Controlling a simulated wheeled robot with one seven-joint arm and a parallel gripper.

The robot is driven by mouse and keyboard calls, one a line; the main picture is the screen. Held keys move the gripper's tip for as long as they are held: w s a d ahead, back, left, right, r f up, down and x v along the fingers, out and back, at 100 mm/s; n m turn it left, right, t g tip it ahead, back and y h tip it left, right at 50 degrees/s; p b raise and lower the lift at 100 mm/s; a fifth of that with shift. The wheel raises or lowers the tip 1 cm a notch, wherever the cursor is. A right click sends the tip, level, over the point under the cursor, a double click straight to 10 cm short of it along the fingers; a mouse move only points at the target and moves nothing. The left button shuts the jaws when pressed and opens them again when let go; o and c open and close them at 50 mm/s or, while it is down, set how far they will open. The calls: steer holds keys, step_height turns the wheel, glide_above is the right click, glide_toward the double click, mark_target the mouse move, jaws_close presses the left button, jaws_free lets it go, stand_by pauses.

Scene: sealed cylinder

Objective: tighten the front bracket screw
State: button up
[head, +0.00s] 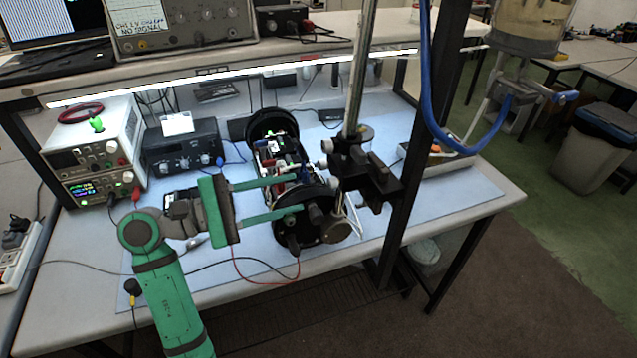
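My gripper (300,194) reaches in from the left, with its two green fingers pointing right and spread apart. The fingertips are beside the black round front end (318,238) of the cylinder assembly. I see nothing clearly held between them. A dark bracket clamp (372,180) sits on an upright metal rod (356,85), right of the fingertips. Small pale knobs (324,164) show at the clamp's left side. A dark knob (315,214) sticks out of the front end, close to the lower fingertip. I cannot tell which of these is the front bracket screw.
The open cylinder body (268,140) holds electronics and wires. Power supplies (95,158) and a black instrument box (182,147) stand at the left. A thin red cable (262,281) loops below the gripper. A dark bench post (420,140) and blue hose (440,135) are at the right.

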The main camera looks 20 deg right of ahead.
mark_target(329, 184)
steer(key=d, duration=0.7)
steer(key=shift+w, duration=0.25)
steer(key=shift+s+d, duration=0.1)
steer(key=shift+s, duration=0.05)
jaws_close()
steer(key=shift+d, duration=0.1)
